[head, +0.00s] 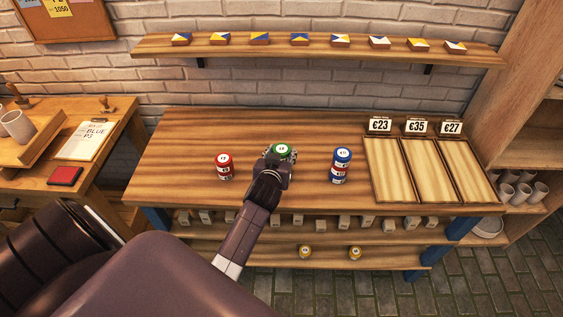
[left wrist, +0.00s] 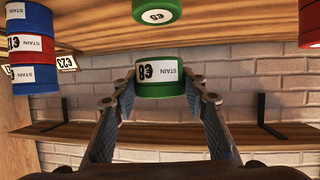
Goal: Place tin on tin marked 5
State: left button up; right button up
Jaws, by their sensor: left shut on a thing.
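My left gripper (head: 279,158) is shut on a green tin (head: 283,149) over the middle of the table. In the left wrist view, which is upside down, the fingers (left wrist: 160,98) flank this green tin (left wrist: 160,78), whose label reads STAIN and seems to read 8. A second green tin (left wrist: 157,12) stands at the top edge there, its mark looking like 3 or 5. It is hidden in the head view. A gap shows between the two green tins. My right gripper is not in view.
A red tin stack (head: 224,167) stands left of the gripper and a blue stack with a red band (head: 341,166) right of it. A tray (head: 384,172) with price signs lies at the right. Two yellow tins (head: 305,252) (head: 355,253) are on the lower shelf.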

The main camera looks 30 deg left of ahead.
pick_arm(q)
jog(key=shift+f, duration=2.4)
jog(key=shift+f, duration=0.1)
jog(key=o, duration=1)
jog(key=shift+c, duration=0.2)
jog(key=shift+o, duration=1.4)
jog(key=b+v, duration=0.1)
jog(key=v, duration=1.1)
jog(key=shift+r, duration=0.2)
